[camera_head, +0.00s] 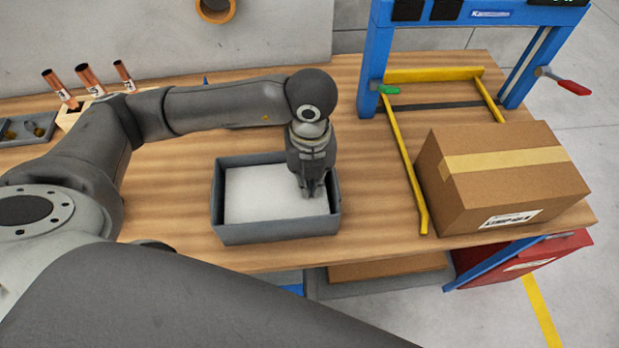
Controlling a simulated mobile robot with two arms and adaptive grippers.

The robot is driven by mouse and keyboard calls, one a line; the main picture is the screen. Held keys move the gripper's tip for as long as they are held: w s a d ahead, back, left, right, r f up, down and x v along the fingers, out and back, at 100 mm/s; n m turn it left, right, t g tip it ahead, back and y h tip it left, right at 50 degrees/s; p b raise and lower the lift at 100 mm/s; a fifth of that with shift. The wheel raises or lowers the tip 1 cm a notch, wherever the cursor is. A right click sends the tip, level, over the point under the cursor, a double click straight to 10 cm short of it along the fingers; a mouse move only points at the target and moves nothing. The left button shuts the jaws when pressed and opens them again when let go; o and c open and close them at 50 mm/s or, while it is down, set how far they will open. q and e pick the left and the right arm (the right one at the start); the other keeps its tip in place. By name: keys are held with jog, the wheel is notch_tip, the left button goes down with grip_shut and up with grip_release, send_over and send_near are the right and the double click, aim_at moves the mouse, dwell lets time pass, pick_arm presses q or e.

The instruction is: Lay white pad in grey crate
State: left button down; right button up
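The white pad (262,194) lies flat inside the grey crate (278,231) on the wooden table. It covers most of the crate floor. My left gripper (312,193) points down over the right part of the crate, its fingertips at or just above the pad. The fingers look close together, but whether they are shut or touching the pad is not clear. My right gripper is not in view.
A cardboard box (495,178) stands on the right of the table, beside yellow rails (408,165) and a blue frame (374,60). Copper tubes (90,80) stand in a wooden holder at the back left. Bare table lies between crate and rails.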

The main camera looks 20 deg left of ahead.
pick_arm(q)
jog(key=c, duration=1.6)
grip_release()
jog(key=shift+o, duration=0.2)
jog(key=shift+r, duration=0.1)
notch_tip(320, 180, up, 12)
